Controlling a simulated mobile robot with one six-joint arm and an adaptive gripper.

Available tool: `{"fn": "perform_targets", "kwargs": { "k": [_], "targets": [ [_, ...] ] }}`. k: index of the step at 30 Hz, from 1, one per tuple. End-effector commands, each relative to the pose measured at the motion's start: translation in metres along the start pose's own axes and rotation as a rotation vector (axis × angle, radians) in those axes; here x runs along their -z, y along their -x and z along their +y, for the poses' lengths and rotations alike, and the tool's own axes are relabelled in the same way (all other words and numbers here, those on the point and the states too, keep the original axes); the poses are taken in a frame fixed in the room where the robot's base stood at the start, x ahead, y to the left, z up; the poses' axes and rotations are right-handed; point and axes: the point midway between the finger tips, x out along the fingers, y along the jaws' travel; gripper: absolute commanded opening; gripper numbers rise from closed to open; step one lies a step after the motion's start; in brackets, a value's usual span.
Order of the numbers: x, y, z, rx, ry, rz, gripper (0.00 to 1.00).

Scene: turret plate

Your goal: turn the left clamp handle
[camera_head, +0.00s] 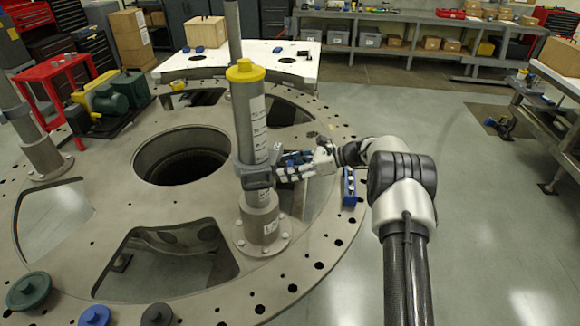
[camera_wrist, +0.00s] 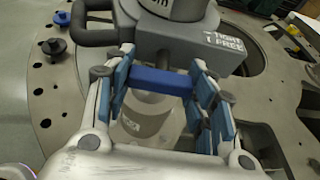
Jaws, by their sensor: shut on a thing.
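A grey clamp (camera_head: 256,178) wraps the upright column (camera_head: 250,120) with the yellow cap. In the wrist view the clamp body (camera_wrist: 205,45) bears the words TIGHT and FREE, and a dark loop handle (camera_wrist: 88,37) sticks out at its left. My gripper (camera_head: 287,168) is at the right side of the clamp in the head view. In the wrist view my gripper (camera_wrist: 160,88) has its blue pads at both ends of a blue bar-shaped clamp handle (camera_wrist: 160,80), shut on it.
The column stands on a round flange (camera_head: 262,237) bolted to the large turret plate (camera_head: 165,205), which has wide openings. A blue block (camera_head: 349,187) sits on the plate's right edge. A red stand (camera_head: 62,85) and green motor (camera_head: 128,88) are at the left.

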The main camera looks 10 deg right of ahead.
Motion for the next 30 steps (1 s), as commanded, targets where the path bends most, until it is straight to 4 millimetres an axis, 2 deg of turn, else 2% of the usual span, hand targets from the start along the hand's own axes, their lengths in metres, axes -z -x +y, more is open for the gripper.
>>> {"fn": "perform_targets", "kwargs": {
  "k": [7,8,17,26,30],
  "targets": [
    [-0.0032,0.0008,-0.0011,0.003,0.002,-0.005,0.27],
    [-0.0032,0.0008,-0.0011,0.003,0.002,-0.005,0.51],
    [-0.0015,0.0003,-0.0005,0.002,0.001,-0.002,0.71],
    [-0.0006,0.0003,-0.0003,0.001,0.001,-0.001,0.72],
    [-0.0005,0.0088,-0.0009,0.003,0.001,-0.001,0.72]
  ]
}}
